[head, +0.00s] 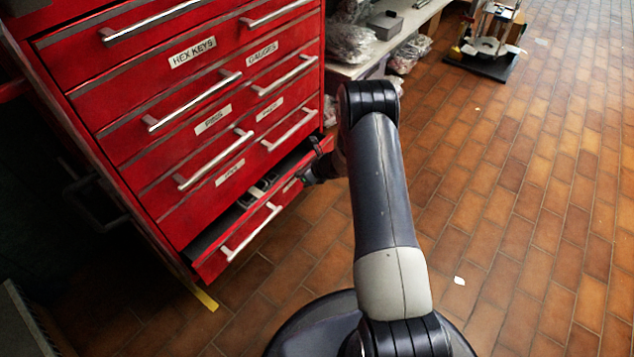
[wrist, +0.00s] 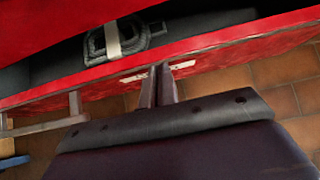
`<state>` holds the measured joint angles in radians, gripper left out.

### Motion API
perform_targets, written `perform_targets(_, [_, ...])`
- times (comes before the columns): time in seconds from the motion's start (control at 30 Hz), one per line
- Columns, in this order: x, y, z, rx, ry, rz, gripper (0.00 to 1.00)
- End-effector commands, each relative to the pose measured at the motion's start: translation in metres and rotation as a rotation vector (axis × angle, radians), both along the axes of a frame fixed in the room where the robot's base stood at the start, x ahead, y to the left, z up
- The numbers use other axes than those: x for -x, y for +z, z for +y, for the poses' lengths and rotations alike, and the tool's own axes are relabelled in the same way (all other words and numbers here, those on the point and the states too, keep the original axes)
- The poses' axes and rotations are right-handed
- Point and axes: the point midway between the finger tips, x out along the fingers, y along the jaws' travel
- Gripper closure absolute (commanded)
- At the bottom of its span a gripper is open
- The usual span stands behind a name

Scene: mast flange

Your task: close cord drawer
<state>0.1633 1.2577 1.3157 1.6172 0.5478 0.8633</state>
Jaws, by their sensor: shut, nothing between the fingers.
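The cord drawer (head: 210,270) is the bottom drawer of the red cabinet and stands partly open, with a dark gap behind its front. Its bright bar handle (head: 252,232) runs along the front. In the wrist view the drawer's red front edge (wrist: 240,38) crosses the picture, and a dark bundled cord with a pale band (wrist: 118,38) lies inside. My gripper (head: 304,178) is at the right end of the drawer front. In the wrist view my gripper's fingers (wrist: 158,76) are together and empty, pointing at the front over a pale label; I cannot tell whether they touch it.
The drawers above, such as the one labelled hex keys (head: 192,52), look shut, and their handles stick out. A bench (head: 360,68) with plastic bags stands right of the cabinet. A stand on a dark base (head: 490,60) is farther back.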

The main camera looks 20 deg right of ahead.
Motion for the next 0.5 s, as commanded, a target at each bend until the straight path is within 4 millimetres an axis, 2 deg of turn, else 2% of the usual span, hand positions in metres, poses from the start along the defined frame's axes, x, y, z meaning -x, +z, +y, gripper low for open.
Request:
perform_targets(0.2, [-0.018,0.0,0.014,0.001,0.001,-0.001,1.0])
perform_targets(0.5, [-0.023,0.0,0.017,0.001,0.001,0.0,1.0])
